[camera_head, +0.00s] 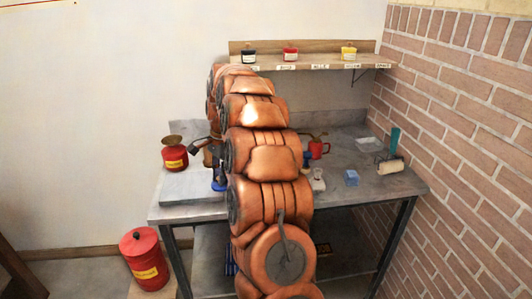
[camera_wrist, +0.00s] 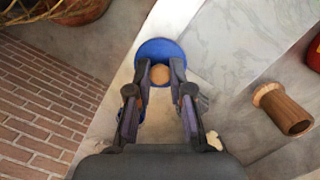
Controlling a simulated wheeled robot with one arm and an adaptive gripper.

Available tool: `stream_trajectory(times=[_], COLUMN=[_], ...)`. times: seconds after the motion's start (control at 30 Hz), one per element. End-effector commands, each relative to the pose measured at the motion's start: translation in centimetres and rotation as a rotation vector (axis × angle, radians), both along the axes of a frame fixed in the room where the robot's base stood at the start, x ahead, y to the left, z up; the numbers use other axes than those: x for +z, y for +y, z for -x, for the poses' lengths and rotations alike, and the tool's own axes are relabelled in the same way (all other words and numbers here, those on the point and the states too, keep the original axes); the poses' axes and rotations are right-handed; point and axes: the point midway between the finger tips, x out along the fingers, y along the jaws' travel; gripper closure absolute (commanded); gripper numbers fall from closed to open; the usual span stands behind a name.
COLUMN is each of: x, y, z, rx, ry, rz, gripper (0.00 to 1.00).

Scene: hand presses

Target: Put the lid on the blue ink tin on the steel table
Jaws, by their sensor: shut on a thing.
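In the wrist view my gripper (camera_wrist: 161,72) is shut on the round wooden knob (camera_wrist: 160,75) of a blue lid (camera_wrist: 158,47). The blue disc shows beyond the fingertips, and the fingers hide parts of it. A smaller blue patch (camera_wrist: 141,113) shows beside the left finger; I cannot tell whether it is the ink tin. In the head view a blue thing (camera_head: 218,184) sits low at the left side of my arm, over the steel table (camera_head: 350,200). My arm hides most of my gripper there, and I cannot tell whether lid and tin touch.
A red can (camera_head: 174,155) stands on the table's left, and a turned wooden piece (camera_wrist: 284,110) lies right of the lid. A red mug (camera_head: 319,148), a blue block (camera_head: 351,177) and a roller (camera_head: 390,164) are right of my arm. The shelf (camera_head: 325,66) holds small tins.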

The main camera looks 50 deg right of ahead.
Motion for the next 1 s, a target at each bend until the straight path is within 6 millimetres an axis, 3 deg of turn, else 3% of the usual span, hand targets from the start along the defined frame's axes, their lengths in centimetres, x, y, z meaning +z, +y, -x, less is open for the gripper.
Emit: stream_trajectory(times=[0.03,0.2,0.4,0.6,1.0], x=[0.9,2.0,2.8,2.8,0.8], y=[-2.1,-7.6,-11.7,-13.0,-13.0], z=[0.9,3.6,6.0,6.9,6.9], rx=[-0.122,-0.508,-0.815,-0.924,-0.926], ry=[-0.001,0.0,0.0,0.003,0.003], rz=[-0.001,0.001,0.003,0.003,0.003], gripper=[0.99,0.99,0.99,0.99,0.99])
